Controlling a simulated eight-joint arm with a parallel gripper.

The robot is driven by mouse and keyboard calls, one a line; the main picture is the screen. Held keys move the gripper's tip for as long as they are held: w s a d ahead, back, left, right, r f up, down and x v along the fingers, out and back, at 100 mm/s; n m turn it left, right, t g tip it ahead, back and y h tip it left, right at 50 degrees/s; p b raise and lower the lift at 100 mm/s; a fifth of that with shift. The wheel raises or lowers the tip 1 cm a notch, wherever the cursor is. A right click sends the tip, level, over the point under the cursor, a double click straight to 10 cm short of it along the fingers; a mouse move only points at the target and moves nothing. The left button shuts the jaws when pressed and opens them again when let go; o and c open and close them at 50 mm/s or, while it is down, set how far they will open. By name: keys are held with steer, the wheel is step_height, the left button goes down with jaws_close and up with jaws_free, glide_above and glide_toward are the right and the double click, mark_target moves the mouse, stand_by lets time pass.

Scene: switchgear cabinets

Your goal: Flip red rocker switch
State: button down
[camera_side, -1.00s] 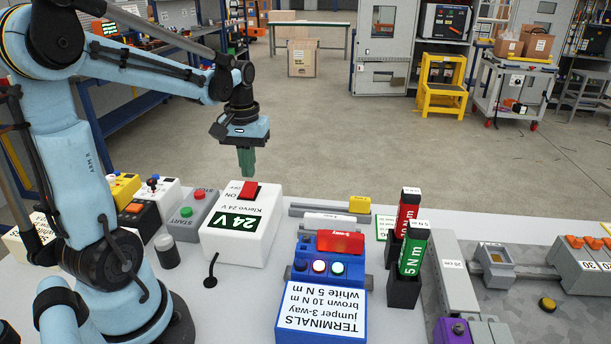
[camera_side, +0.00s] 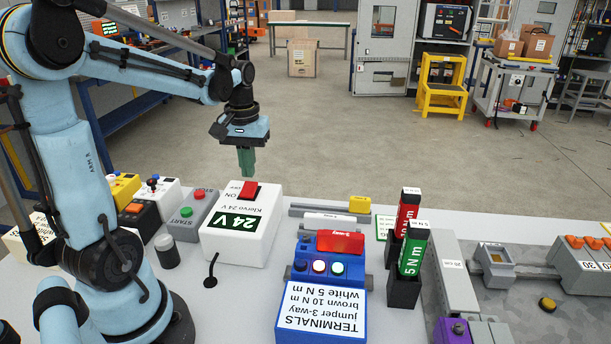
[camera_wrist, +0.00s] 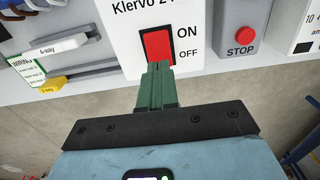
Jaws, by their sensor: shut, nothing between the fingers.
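A green 24V display (camera_side: 236,222) is on the same box. In the wrist view the red rocker (camera_wrist: 158,46) shows beside the words ON and OFF. My gripper (camera_side: 247,174) has green fingers pressed together, empty, pointing down at the rocker's far edge in the side view. In the wrist view the fingertips (camera_wrist: 158,66) overlap the rocker's lower end. I cannot tell whether they touch it.
A grey START/STOP box (camera_side: 194,215) stands left of the white box. A blue terminals block (camera_side: 322,300) stands to the right, with red and green torque drivers (camera_side: 411,250) beyond it. A small black lever (camera_side: 211,272) is in front.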

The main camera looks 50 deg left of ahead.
mark_target(251, 186)
steer(key=shift+f, duration=1.3)
stand_by(0.8)
steer(key=shift+r, duration=3.55)
steer(key=shift+d, duration=0.15)
steer(key=d+f+m+t, duration=0.3)
steer(key=d+m+t, duration=0.4)
steer(key=d, duration=1)
steer(key=shift+s+d+m, duration=0.3)
steer(key=shift+s+m, duration=0.15)
steer(key=shift+m, duration=0.55)
